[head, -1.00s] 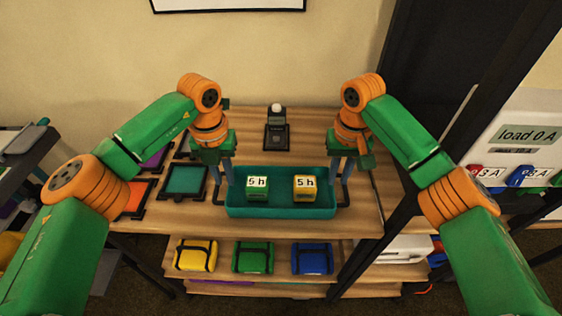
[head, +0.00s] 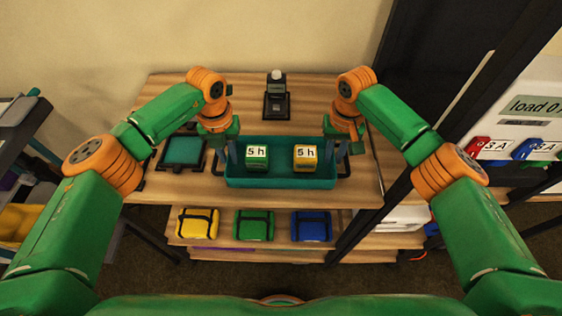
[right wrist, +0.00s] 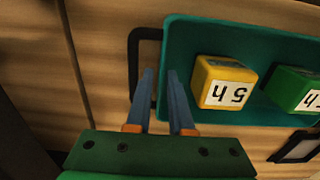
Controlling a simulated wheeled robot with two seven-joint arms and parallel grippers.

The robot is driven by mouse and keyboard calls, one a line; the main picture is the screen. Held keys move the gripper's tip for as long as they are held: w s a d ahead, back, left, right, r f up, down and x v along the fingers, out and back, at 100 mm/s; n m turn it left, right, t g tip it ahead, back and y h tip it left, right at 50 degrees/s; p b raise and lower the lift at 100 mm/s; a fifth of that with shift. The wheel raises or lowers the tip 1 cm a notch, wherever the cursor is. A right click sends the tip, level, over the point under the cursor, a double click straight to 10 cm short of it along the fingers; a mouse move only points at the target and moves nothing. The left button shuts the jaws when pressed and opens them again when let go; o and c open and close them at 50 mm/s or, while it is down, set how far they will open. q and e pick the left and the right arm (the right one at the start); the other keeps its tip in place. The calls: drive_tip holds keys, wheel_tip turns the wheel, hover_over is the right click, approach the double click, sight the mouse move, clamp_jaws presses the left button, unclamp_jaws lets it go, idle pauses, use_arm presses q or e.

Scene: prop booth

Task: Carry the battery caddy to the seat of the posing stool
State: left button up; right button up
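The battery caddy (head: 280,182) is a teal tray on the wooden bench top. It holds a green block (head: 257,158) and a yellow block (head: 305,158), both labelled "5 h". A black handle stands at each end. My left gripper (head: 234,160) is over the caddy's left end and looks open. My right gripper (head: 335,158) is over its right end. In the right wrist view its blue fingers (right wrist: 161,78) are apart, near the black handle (right wrist: 133,70) and the caddy's end wall, with nothing gripped between them. I see no posing stool.
A black device (head: 277,103) stands behind the caddy, and a teal framed panel (head: 184,151) lies left of it. Yellow, green and blue pouches (head: 253,225) sit on the shelf below. A dark upright post is at right, and a grey cart at the left edge.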

use_arm(q)
drive_tip(key=shift+s+f, duration=0.1)
drive_tip(key=shift+f, duration=0.05)
use_arm(e)
drive_tip(key=shift+s+f, duration=0.1)
use_arm(q)
clamp_jaws()
use_arm(e)
clamp_jaws()
idle(1.0)
